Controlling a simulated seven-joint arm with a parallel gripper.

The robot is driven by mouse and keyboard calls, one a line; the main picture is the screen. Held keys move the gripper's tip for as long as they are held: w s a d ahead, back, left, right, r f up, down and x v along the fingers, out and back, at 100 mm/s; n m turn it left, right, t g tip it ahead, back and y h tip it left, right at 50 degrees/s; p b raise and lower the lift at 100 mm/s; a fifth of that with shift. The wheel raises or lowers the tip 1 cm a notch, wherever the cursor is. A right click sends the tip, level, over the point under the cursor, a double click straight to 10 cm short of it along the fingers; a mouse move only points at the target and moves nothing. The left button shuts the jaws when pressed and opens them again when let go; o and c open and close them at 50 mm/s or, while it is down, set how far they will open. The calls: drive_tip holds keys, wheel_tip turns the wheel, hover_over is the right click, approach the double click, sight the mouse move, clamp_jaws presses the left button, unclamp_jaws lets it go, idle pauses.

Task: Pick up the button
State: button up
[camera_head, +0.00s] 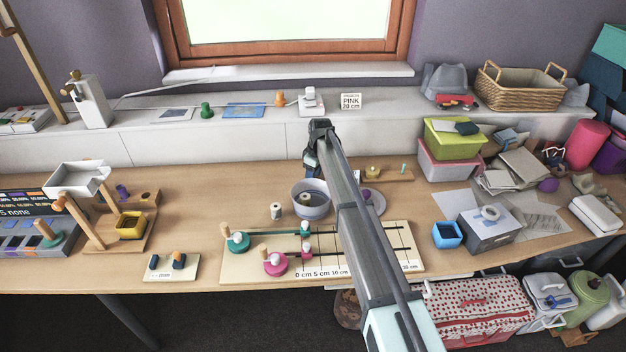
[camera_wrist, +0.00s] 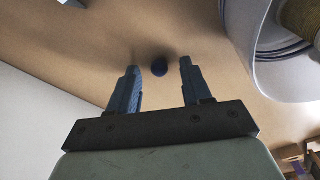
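A small dark blue round thing, which looks like the button (camera_wrist: 160,68), lies on the wooden table in the wrist view, in the gap between my fingertips and slightly beyond them. My gripper (camera_wrist: 157,72) is open, with its two blue fingers apart on either side and nothing held. In the head view my gripper (camera_head: 311,170) points down over the table, behind the grey-white bowl (camera_head: 311,212). I cannot make out the button in the head view; the gripper and arm may hide it.
The bowl, with a spool inside, stands close on the right in the wrist view (camera_wrist: 262,60). A thread spool (camera_head: 276,211) stands left of the bowl. A measuring board (camera_head: 235,270) lies in front. The table (camera_head: 215,190) is clear left of my gripper.

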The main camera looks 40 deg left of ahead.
clamp_jaws()
drive_tip(key=shift+r, duration=0.15)
